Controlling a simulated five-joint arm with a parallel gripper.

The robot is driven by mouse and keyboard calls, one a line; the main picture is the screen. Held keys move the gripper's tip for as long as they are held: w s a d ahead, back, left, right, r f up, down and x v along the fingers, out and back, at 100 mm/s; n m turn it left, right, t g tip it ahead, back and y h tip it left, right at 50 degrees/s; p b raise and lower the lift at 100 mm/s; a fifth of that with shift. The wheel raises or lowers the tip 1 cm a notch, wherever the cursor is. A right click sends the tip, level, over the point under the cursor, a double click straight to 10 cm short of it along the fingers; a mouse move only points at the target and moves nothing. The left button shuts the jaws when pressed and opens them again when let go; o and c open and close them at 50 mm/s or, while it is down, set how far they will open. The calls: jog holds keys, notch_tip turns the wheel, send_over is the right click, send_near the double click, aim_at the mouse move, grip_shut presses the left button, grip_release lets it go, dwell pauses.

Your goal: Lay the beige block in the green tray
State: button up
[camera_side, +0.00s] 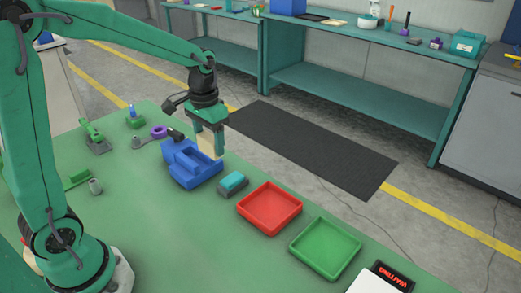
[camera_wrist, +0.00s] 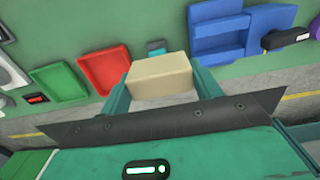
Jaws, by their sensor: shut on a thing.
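The beige block (camera_wrist: 160,75) is held between the two fingers of my gripper (camera_wrist: 162,90), seen close up in the wrist view. In the side view my gripper (camera_side: 208,143) hangs down over the blue holder's right side, and the beige block (camera_side: 208,146) shows between its fingers. The block appears raised, though its exact height is unclear. The green tray (camera_side: 326,248) lies flat on the green table at the front right and looks empty. It also shows in the wrist view at the left (camera_wrist: 60,80).
The red tray (camera_side: 269,208) stands between the green tray and a teal-topped block (camera_side: 232,183). The blue holder (camera_side: 190,165) is beside my gripper. A display box reading "WAITING" (camera_side: 390,277) is right of the green tray. Small tools lie at the table's back left.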

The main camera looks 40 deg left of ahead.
jog(key=w+d+f, duration=0.2)
jog(key=w+d, duration=0.1)
jog(key=d, duration=1.4)
jog(key=w+d+f, duration=0.2)
jog(key=w+d, duration=0.1)
jog(key=d, duration=1.3)
jog(key=shift+d+f, duration=0.15)
jog(key=shift+f, duration=4.95)
jog(key=shift+f, duration=0.15)
jog(key=o, duration=1)
jog(key=shift+o, duration=0.2)
notch_tip(320, 180, up, 12)
